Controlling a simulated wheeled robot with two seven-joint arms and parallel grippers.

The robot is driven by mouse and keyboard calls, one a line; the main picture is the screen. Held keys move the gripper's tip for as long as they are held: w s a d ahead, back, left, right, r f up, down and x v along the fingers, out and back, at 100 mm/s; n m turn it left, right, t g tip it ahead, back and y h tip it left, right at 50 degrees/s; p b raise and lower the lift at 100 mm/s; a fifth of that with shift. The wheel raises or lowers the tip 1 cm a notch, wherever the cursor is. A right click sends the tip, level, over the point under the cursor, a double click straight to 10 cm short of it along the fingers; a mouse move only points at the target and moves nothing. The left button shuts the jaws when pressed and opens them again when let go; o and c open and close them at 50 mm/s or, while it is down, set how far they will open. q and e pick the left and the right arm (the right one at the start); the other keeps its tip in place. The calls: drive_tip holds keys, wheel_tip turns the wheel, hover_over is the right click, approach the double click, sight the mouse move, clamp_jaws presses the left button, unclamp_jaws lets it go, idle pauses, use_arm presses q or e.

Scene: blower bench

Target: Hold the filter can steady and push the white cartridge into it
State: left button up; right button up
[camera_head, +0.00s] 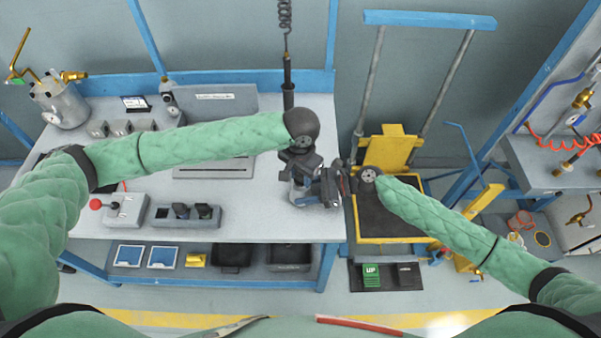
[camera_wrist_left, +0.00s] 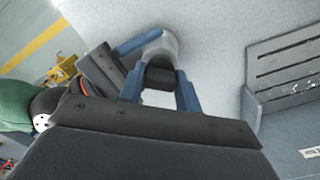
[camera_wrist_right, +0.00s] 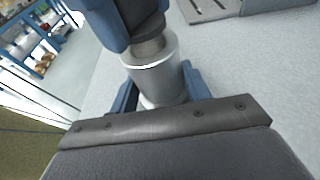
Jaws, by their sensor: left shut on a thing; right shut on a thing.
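The silver-grey filter can (camera_wrist_right: 157,72) stands upright over the bench, between the blue fingers of my right gripper (camera_wrist_right: 160,92), which is shut on it. My left gripper (camera_wrist_left: 160,93) is directly above the can, shut on the cartridge (camera_wrist_right: 150,46). The cartridge looks grey in the shade; a short length shows between the left fingers and the can's rim, in line with the can. How deep it sits inside is hidden. In the head view both grippers meet near the bench's right edge and mostly cover the can (camera_head: 300,193).
The bench top (camera_head: 250,225) is clear in front of the grippers. A control box with a red knob (camera_head: 122,209) and a switch box (camera_head: 183,215) stand left. A yellow lift (camera_head: 390,152) stands right of the bench.

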use_arm(q)
drive_tip(key=shift+f, duration=0.65)
idle(1.0)
drive_tip(key=o, duration=1.1)
drive_tip(key=shift+c, duration=0.2)
wheel_tip(320, 180, up, 12)
